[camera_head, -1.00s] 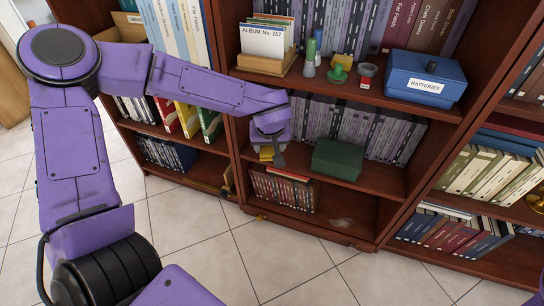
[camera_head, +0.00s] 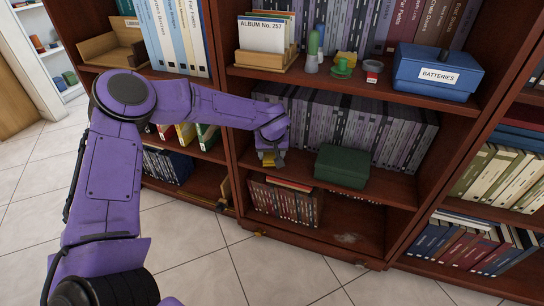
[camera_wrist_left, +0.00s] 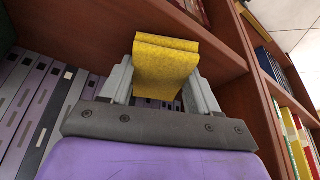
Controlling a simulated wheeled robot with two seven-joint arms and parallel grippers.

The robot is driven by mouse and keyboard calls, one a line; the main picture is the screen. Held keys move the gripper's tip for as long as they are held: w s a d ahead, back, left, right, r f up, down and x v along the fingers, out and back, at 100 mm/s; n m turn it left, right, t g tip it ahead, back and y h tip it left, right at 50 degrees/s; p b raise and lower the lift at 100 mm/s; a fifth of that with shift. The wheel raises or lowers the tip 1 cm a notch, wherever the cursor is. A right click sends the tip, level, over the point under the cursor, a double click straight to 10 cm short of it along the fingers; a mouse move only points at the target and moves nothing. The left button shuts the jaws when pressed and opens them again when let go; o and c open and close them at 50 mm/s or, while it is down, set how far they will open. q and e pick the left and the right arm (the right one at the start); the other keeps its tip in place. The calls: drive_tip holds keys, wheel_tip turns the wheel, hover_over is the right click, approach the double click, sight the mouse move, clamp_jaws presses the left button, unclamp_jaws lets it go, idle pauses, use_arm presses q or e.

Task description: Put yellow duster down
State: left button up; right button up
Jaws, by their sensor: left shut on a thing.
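My left gripper (camera_head: 269,158) reaches into the middle shelf of the bookcase, near its left upright. It is shut on the yellow duster. In the left wrist view the yellow duster (camera_wrist_left: 165,68) is a folded yellow cloth between the two fingers of the gripper (camera_wrist_left: 160,85). In the head view only a small part of the duster (camera_head: 267,160) shows below the wrist, close above the middle shelf board (camera_head: 300,178). I cannot tell whether it touches the board. My right gripper is not in view.
A dark green box (camera_head: 342,167) stands on the same shelf to the right of the gripper. A row of grey and purple volumes (camera_head: 390,135) stands behind. The shelf above holds a blue box marked BATTERIES (camera_head: 437,72) and a card holder (camera_head: 265,62). Bare board lies in front.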

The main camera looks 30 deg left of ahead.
use_arm(q)
drive_tip(key=o, duration=1.1)
drive_tip(key=shift+r, duration=0.35)
drive_tip(key=p+v, duration=0.6)
drive_tip(key=v, duration=0.5)
drive_tip(key=s+d+f+y, duration=0.1)
drive_tip(key=s+f+y, duration=0.1)
drive_tip(key=s+f, duration=0.6)
drive_tip(key=s+f+y, duration=0.2)
drive_tip(key=s+f, duration=0.3)
drive_tip(key=f, duration=0.5)
drive_tip(key=s+d+f+h, duration=0.1)
drive_tip(key=s+f, duration=0.2)
drive_tip(key=s, duration=0.4)
drive_tip(key=s+d+f+h, duration=0.1)
drive_tip(key=s+f, duration=0.1)
drive_tip(key=s, duration=0.5)
drive_tip(key=s+d+f+h, duration=0.1)
drive_tip(key=s+f, duration=0.2)
drive_tip(key=s, duration=0.5)
drive_tip(key=shift+s+f+g, duration=0.15)
drive_tip(key=shift+f+g, duration=0.15)
drive_tip(key=shift+f, duration=0.05)
